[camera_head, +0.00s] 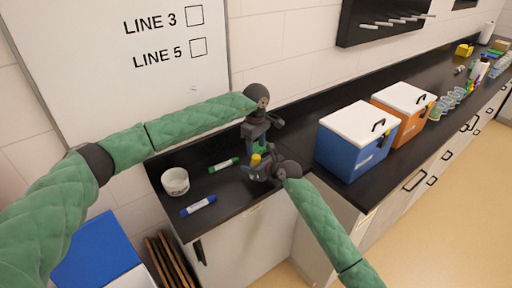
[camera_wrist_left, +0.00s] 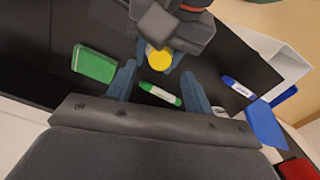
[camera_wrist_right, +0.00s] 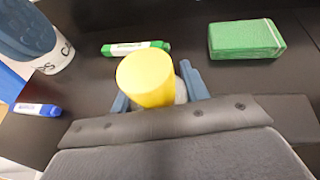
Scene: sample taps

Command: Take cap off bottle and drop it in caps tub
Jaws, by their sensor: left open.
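The bottle's yellow cap (camera_head: 256,159) is at my right gripper (camera_head: 262,168) in the head view. It is large and close in the right wrist view (camera_wrist_right: 147,78), hiding most of the pale bottle (camera_wrist_right: 181,92). The right fingers sit on either side of the bottle. My left gripper (camera_head: 258,131) is open and empty, above the right one. In the left wrist view the cap (camera_wrist_left: 159,61) shows between and beyond the left fingertips, apart from them. The white caps tub (camera_head: 175,181) stands on the counter at left; its lettered side also shows in the right wrist view (camera_wrist_right: 55,62).
A green marker (camera_head: 223,165) and a blue marker (camera_head: 198,206) lie near the tub. A green block (camera_wrist_right: 246,39) lies behind the grippers. Blue (camera_head: 350,150) and orange (camera_head: 404,110) coolers with white lids stand to the right. A whiteboard (camera_head: 120,60) is behind.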

